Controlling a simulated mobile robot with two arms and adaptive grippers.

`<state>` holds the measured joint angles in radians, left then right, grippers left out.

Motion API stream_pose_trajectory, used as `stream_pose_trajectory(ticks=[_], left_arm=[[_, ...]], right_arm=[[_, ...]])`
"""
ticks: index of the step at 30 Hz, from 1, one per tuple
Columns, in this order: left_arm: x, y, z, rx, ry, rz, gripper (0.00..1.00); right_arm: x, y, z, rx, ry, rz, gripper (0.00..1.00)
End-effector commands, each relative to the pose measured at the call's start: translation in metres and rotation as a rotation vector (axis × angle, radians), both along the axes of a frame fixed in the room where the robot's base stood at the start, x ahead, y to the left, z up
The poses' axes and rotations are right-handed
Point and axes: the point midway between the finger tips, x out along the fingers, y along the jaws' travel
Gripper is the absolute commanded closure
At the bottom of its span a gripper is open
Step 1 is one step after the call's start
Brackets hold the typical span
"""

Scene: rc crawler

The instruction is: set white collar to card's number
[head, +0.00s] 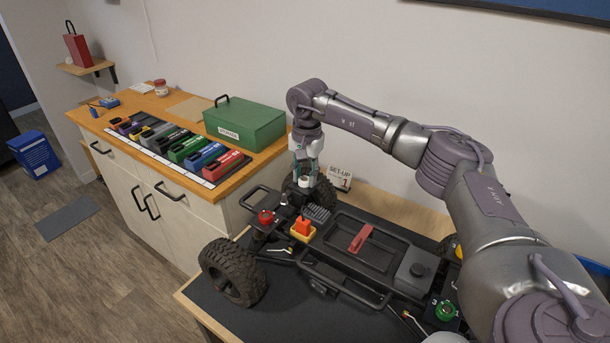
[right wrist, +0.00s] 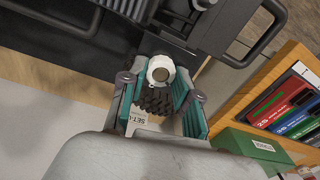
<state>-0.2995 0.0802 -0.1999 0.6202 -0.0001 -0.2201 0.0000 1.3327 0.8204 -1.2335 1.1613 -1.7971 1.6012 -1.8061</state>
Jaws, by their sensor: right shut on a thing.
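The white collar (right wrist: 160,70) is a round white ring with a brownish centre, between my right gripper's teal fingers in the right wrist view. My right gripper (head: 307,180) points down at the crawler's far corner, above a tyre (head: 318,190), and is shut on the collar. In the head view the fingers mostly hide the collar, and I cannot read its setting. The set-up card (head: 339,178) stands behind the crawler; it reads SET-UP with a 1 below. Part of it shows in the right wrist view (right wrist: 142,122). My left gripper is not in view.
The black crawler chassis (head: 345,262) carries a red collar (head: 265,217), a green collar (head: 445,311) and a red handle (head: 360,238). A green case (head: 245,124) and a row of coloured packs (head: 186,146) lie on the cabinet at left.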

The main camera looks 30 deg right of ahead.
Motion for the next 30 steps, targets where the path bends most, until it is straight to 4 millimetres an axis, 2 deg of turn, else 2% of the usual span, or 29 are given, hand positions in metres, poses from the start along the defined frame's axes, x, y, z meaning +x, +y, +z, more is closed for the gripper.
stream_pose_trajectory(ticks=[16, 17, 21, 30], left_arm=[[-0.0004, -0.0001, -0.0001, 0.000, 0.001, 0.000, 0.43], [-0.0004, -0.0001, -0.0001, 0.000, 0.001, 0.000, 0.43], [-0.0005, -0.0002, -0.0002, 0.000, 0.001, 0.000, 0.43], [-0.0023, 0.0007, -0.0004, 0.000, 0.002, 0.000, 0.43]], right_arm=[[0.0010, -0.0004, 0.0022, -0.001, -0.005, 0.026, 1.00], [0.0010, -0.0004, 0.0022, -0.001, -0.005, 0.026, 0.67], [0.0007, -0.0003, 0.0016, 0.000, -0.004, 0.025, 0.44], [0.0003, -0.0002, 0.0014, 0.000, -0.002, 0.025, 0.43]])
